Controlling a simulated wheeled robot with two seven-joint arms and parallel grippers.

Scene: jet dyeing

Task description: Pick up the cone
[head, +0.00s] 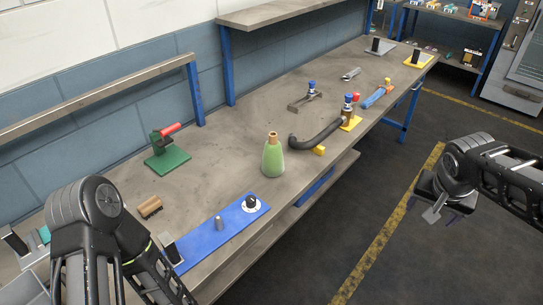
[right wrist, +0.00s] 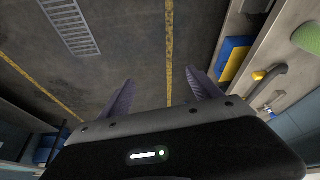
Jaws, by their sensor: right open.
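The cone (head: 273,159) is a pale green tapered yarn cone with a brown tip. It stands upright on the grey workbench (head: 235,147), near its front edge. A green rounded shape at the upper right of the right wrist view (right wrist: 308,38) looks like the same cone, cut off by the frame. My right gripper (head: 433,214) is out over the floor, to the right of the bench and well apart from the cone. Its two fingers (right wrist: 160,92) are spread with nothing between them. My left arm shows at the lower left, but its gripper cannot be seen.
A black curved hose (head: 315,138) lies just right of the cone. A blue plate (head: 220,235) with a black knob is in front-left. A green-based device with a red handle (head: 167,150) stands behind-left. Bench surface behind the cone is clear.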

